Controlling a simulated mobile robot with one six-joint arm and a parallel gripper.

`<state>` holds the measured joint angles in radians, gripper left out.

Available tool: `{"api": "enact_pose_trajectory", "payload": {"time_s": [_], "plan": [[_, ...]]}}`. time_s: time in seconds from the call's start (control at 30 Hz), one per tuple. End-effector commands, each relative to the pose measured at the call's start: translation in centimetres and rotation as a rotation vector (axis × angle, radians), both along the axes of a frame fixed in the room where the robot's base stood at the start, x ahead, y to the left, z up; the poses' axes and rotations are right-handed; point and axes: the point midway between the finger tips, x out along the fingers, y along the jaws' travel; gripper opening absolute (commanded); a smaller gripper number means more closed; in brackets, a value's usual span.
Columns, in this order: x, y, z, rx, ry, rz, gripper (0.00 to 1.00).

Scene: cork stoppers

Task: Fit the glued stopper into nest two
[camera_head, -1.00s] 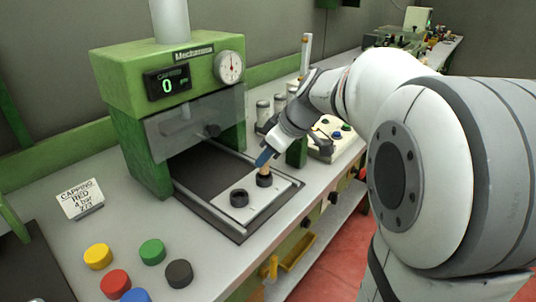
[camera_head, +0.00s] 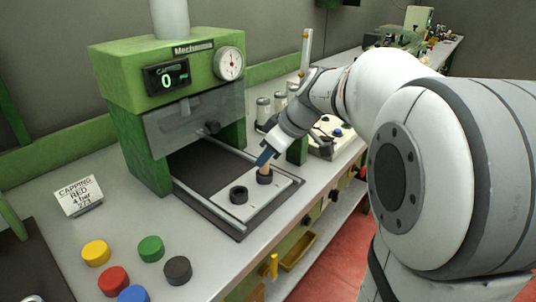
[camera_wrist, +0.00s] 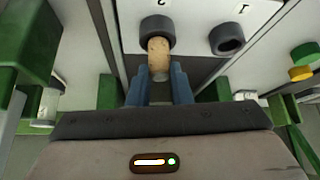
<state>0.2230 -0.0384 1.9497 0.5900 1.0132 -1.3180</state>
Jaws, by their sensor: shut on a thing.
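The cork stopper (camera_wrist: 158,58) is pale brown and speckled. My gripper (camera_wrist: 160,84) is shut on it, with a blue finger on each side of its near end. The stopper's far end is at the dark ring of nest two (camera_wrist: 157,25), marked 2 in the wrist view. In the head view the stopper (camera_head: 265,169) stands slightly tilted at nest two (camera_head: 264,179), below my gripper (camera_head: 264,157). How deep it sits cannot be told. Nest one (camera_wrist: 227,40), marked 1, looks empty and also shows in the head view (camera_head: 239,195).
Both nests are on a pale plate (camera_head: 264,203) in front of the green press (camera_head: 155,85), whose clear guard (camera_head: 190,122) is close behind. Colored caps, including a red one (camera_head: 113,280), and a sign (camera_head: 78,196) are at left.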

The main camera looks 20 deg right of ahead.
Motion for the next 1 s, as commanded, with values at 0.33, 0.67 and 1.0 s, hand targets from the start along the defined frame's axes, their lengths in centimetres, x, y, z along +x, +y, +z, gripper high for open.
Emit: {"api": "enact_pose_trajectory", "payload": {"time_s": [0.33, 0.67, 1.0], "plan": [[0.0, 0.0, -0.1, 0.0, 0.0, 0.0, 0.0], [0.0, 0.0, -0.6, 0.0, 0.0, 0.0, 0.0], [0.0, 0.0, -1.1, 0.0, 0.0, 0.0, 0.0]]}}
